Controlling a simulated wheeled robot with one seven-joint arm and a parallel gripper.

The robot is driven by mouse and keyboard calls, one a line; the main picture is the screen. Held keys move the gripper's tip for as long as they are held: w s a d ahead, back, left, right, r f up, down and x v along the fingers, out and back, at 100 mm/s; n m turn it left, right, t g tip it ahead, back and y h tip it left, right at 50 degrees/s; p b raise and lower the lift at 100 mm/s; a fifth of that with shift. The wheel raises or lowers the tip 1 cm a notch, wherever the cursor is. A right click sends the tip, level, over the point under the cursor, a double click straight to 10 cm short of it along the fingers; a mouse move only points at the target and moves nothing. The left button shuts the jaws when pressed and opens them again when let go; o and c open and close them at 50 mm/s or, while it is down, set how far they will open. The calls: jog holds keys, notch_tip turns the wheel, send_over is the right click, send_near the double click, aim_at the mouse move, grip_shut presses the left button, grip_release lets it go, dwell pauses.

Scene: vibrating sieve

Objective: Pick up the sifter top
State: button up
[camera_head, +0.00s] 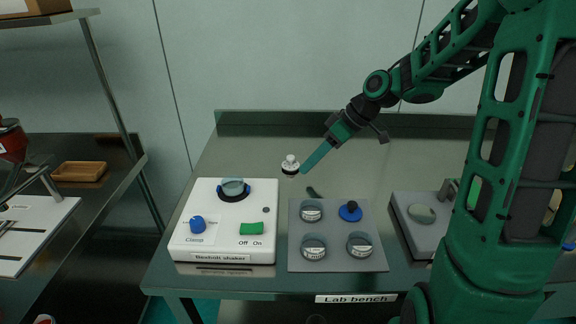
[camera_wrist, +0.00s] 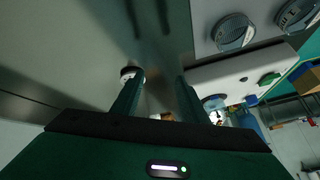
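A small white knobbed piece with a dark band (camera_head: 290,164) stands on the steel bench; it may be the sifter top, but I cannot tell for sure. My gripper (camera_head: 305,169) points down-left, its tip just right of this piece. In the wrist view, my gripper (camera_wrist: 159,79) has its two fingers apart with nothing clearly held between them. The white and dark piece (camera_wrist: 131,73) shows at the left fingertip, partly hidden by it; contact is unclear. A blue piece with a dark knob (camera_head: 350,211) sits on the grey holder (camera_head: 301,262).
Round glass-like sieve parts (camera_head: 314,247) sit in the holder. The white shaker (camera_head: 183,243) with a green switch (camera_head: 251,228) stands left of it. A grey device (camera_head: 404,224) is at right. The bench back (camera_head: 240,145) is clear.

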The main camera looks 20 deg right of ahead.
aim_at(292, 156)
jog(key=w+d+n+y, duration=0.2)
jog(key=w+d+y, duration=0.1)
jog(key=shift+w+n, duration=0.25)
jog(key=shift+n, duration=0.15)
jog(key=d, duration=0.1)
jog(key=w+d+n+y, duration=0.1)
jog(key=d+r+n+t+y, duration=0.1)
jog(key=shift+w+d, duration=0.15)
jog(key=shift+w, duration=0.05)
jog(key=shift+w+d+r+n+y, duration=0.1)
jog(key=shift+d+r+n+y, duration=0.2)
jog(key=shift+d+y, duration=0.15)
jog(key=x, duration=1)
jog(key=shift+w+a+f, duration=0.2)
jog(key=shift+w, duration=0.05)
grip_shut()
